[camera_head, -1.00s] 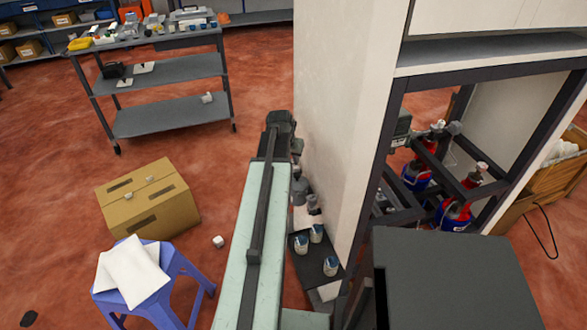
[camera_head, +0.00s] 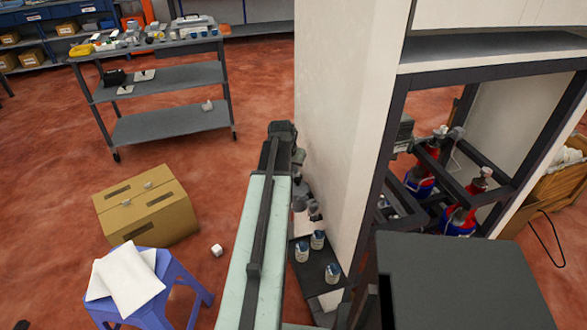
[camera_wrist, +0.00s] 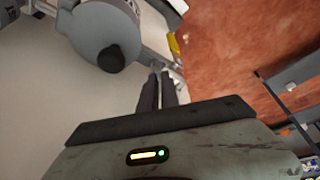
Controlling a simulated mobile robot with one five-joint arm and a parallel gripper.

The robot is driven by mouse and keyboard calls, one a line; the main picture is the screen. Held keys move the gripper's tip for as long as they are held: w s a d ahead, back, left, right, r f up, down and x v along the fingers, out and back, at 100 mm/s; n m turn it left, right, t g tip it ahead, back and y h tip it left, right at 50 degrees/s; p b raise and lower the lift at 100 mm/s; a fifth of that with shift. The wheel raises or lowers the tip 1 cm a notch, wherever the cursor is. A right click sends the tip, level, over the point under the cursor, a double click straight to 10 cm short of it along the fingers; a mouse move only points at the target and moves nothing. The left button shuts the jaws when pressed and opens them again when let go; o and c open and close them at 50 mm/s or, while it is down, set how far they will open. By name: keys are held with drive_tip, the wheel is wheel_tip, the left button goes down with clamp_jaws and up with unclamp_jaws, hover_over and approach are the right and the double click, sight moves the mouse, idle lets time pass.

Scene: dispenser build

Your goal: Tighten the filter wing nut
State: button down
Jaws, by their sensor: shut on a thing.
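In the wrist view, my gripper (camera_wrist: 160,78) has its two dark fingers close together, shut on a small pale metal part at their tips. This fits the filter wing nut (camera_wrist: 161,64), but its wings are too small and covered to make out. Just left of the fingers is a large grey round housing (camera_wrist: 90,28) with a black knob (camera_wrist: 111,58), apart from the fingers. In the head view, my arm runs up along the white cabinet's left side, and the fingertips cannot be made out there.
The white cabinet (camera_head: 345,110) stands close to my arm's right. A dark shelf (camera_head: 322,272) holds several small cans. Red-and-blue bottles (camera_head: 462,218) stand in the frame at right.

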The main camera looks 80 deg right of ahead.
drive_tip(key=shift+w+a, duration=0.1)
drive_tip(key=shift+a, duration=0.05)
drive_tip(key=c, duration=1.6)
unclamp_jaws()
drive_tip(key=shift+c, duration=0.2)
drive_tip(key=shift+r+p, duration=0.3)
drive_tip(key=p+v, duration=0.6)
drive_tip(key=v, duration=0.1)
drive_tip(key=shift+p, duration=0.3)
drive_tip(key=shift+a, duration=0.1)
